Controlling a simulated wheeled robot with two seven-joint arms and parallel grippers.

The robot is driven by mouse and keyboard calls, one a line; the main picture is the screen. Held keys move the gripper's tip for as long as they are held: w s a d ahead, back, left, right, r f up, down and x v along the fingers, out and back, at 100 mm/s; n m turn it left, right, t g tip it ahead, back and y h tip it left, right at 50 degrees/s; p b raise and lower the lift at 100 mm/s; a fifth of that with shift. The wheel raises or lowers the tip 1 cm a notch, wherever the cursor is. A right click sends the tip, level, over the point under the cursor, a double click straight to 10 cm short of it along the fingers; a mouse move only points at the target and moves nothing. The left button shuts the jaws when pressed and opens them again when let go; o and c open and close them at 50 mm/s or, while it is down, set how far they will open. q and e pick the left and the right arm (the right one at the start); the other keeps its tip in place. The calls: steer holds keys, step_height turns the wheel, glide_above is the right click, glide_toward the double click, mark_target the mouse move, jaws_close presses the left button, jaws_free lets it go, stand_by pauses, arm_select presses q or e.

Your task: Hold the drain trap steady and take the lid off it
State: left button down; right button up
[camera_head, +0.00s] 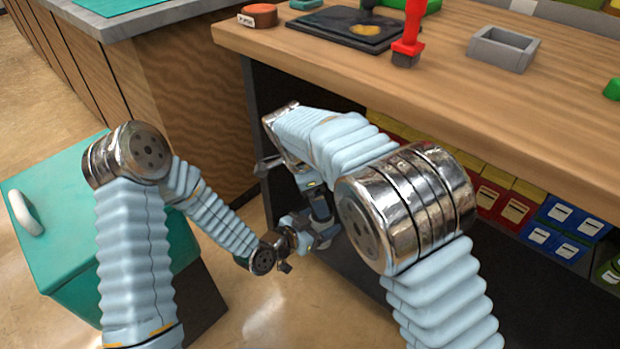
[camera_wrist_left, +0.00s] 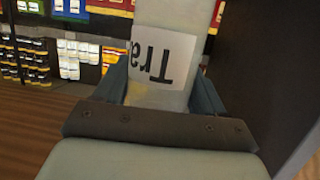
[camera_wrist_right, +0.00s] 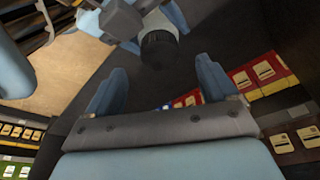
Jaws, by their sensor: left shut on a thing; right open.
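The drain trap (camera_wrist_left: 165,55) is a pale cylinder with a white label reading "Tra" upside down in the left wrist view. My left gripper (camera_wrist_left: 160,88) is shut on it, a finger on each side. In the right wrist view, the dark round lid (camera_wrist_right: 158,48) is at the near end of the trap, just beyond my right gripper (camera_wrist_right: 160,84). My right gripper is open and empty, its fingers apart and not around the lid. In the head view, my left gripper (camera_head: 300,240) is low in front of the bench; the trap is hard to make out there.
The wooden bench (camera_head: 540,120) has a dark tray (camera_head: 345,28), a red tool (camera_head: 408,38) and a grey open block (camera_head: 503,48) on it. Coloured bins (camera_head: 550,225) fill the shelf underneath. A teal box (camera_head: 50,245) stands at left. Floor shows below the grippers.

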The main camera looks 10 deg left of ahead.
mark_target(321, 225)
steer(key=shift+x, duration=2.3)
steer(key=shift+c, duration=0.4)
steer(key=c, duration=1.2)
steer(key=n, duration=0.4)
steer(key=shift+s+d+r+t+y, duration=0.1)
steer(key=shift+s+t+y, duration=0.05)
steer(key=shift+t+y, duration=0.25)
steer(key=n, duration=0.3)
steer(key=shift+d+t+y, duration=0.1)
steer(key=shift+t+y, duration=0.2)
steer(key=shift+y, duration=0.1)
steer(key=n+y, duration=0.1)
steer(key=n, duration=0.4)
steer(key=shift+d+n, duration=0.15)
steer(key=shift+n, duration=0.25)
steer(key=n+y, duration=0.1)
steer(key=n, duration=0.2)
steer(key=shift+n, duration=0.3)
